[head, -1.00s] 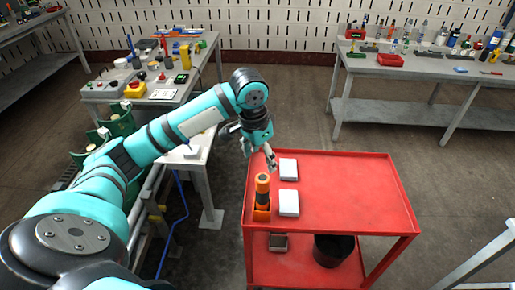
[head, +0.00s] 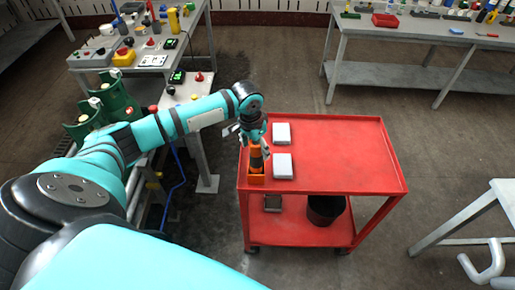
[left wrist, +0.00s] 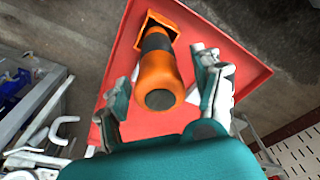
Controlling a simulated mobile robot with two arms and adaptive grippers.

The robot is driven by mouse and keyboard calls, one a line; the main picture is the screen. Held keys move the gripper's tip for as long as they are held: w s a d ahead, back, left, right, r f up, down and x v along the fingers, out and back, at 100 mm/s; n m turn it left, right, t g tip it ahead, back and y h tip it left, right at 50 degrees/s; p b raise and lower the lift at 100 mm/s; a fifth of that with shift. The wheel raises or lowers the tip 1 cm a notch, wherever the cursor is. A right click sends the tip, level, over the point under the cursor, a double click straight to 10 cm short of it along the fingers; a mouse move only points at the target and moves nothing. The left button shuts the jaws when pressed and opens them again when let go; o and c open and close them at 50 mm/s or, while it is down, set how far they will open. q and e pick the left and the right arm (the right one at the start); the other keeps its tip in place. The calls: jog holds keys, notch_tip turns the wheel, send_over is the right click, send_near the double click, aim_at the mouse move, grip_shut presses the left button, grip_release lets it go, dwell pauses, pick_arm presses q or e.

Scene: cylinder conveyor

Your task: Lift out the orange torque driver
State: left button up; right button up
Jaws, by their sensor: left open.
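The orange torque driver (head: 256,157) stands upright in an orange holder (head: 257,179) at the left edge of the red cart's top. In the left wrist view, its orange and black handle (left wrist: 158,75) points toward the camera, with the holder (left wrist: 160,24) behind it. My left gripper (head: 254,140) is at the upper end of the driver. In the left wrist view, the open fingers (left wrist: 160,85) are on either side of the handle, with gaps visible. My right gripper is not in view.
The red cart (head: 345,160) has two white boxes (head: 282,133) close to the driver, and its right side is bare. A black bin (head: 325,209) sits on the lower shelf. A workbench with a control panel (head: 176,104) stands to the left.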

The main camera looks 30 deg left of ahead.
pick_arm(q)
jog(key=shift+w+f, duration=0.2)
jog(key=shift+f, duration=0.95)
grip_shut()
jog(key=c, duration=0.7)
grip_release()
jog(key=c, duration=2.1)
grip_release()
jog(key=shift+r, duration=0.15)
